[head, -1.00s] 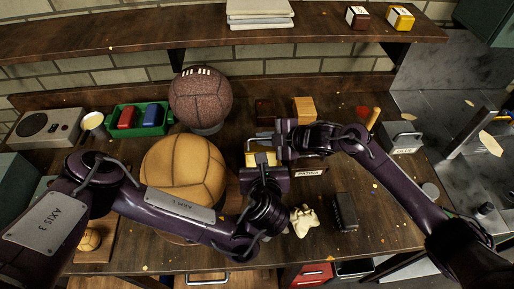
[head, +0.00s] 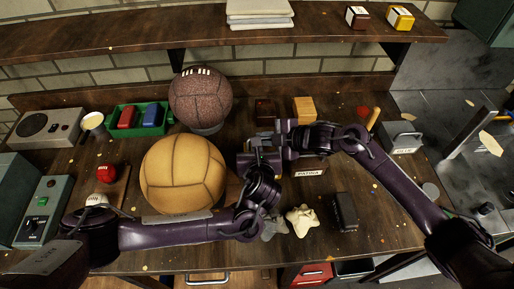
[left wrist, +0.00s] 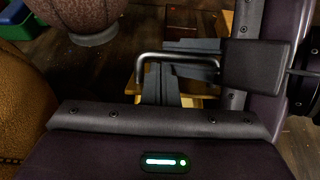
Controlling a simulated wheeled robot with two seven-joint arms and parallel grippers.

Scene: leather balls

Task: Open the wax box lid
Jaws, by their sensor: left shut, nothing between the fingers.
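The wax box is mostly hidden behind my grippers in the head view. In the left wrist view, a yellowish part of the box (left wrist: 190,103) shows beyond my left gripper, with a bent metal handle (left wrist: 139,72) above it. My left gripper (head: 261,145) is shut and empty at the box; its fingers also show in the left wrist view (left wrist: 160,90), close to the handle. My right gripper (head: 280,130) reaches in from the right, and its fingers (left wrist: 192,58) overlap the handle in the left wrist view. Whether they grip it is unclear.
A yellow ball (head: 183,175) stands left of my left gripper, with a brown ball (head: 200,96) behind. A box labelled PATINA (head: 309,172) is at the right. A pale lumpy piece (head: 301,220) and dark block (head: 345,211) lie in front. A wooden block (head: 304,110) stands behind.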

